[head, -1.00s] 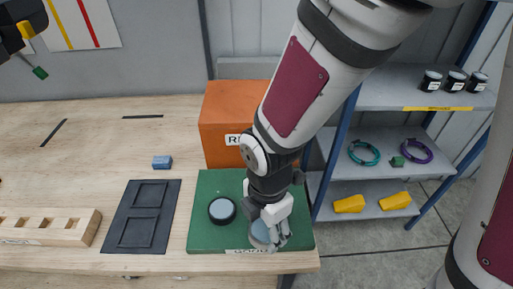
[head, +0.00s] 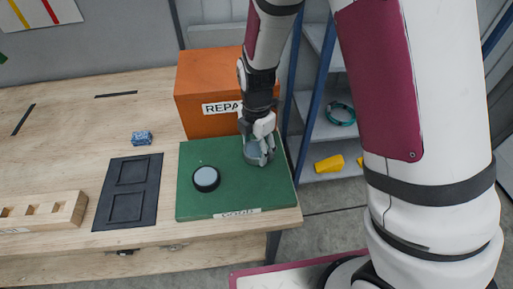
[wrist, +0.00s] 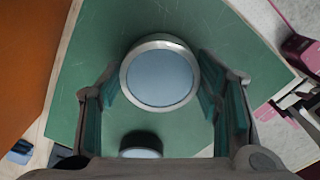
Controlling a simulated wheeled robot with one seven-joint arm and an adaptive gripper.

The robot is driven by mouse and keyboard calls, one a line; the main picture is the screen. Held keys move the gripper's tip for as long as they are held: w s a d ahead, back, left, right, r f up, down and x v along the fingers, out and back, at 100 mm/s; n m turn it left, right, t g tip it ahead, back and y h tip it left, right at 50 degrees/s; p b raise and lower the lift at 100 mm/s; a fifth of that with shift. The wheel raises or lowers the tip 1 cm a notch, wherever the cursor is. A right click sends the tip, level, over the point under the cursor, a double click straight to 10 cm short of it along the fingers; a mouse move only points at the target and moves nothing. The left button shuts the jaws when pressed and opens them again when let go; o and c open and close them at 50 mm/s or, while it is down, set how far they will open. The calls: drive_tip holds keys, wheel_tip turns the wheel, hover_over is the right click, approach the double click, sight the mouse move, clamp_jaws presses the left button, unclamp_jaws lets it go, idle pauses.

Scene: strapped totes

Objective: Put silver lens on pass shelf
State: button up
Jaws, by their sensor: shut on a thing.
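The silver lens (wrist: 160,76), a round disc with a silver rim and pale blue glass, sits between the fingers of my gripper (wrist: 165,95) in the wrist view. In the head view my gripper (head: 261,155) is shut on it over the back right part of the green mat (head: 235,200). It seems held above the mat, but the gap is hard to judge. The shelf unit (head: 325,130) stands to the right of the bench, with blue posts and grey shelves. My arm hides much of it, and no pass label is readable.
A black-rimmed lens (head: 206,178) lies on the mat. An orange repair box (head: 205,85) stands close behind my gripper. A dark two-pocket tray (head: 128,190), a blue block (head: 141,138) and a slotted wooden rack (head: 45,212) are left. The shelves hold a teal ring (head: 341,113) and yellow pieces (head: 329,164).

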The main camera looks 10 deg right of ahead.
drive_tip(key=shift+f, duration=0.5)
drive_tip(key=shift+f, duration=0.2)
drive_tip(key=o, duration=1.3)
drive_tip(key=shift+o, duration=0.2)
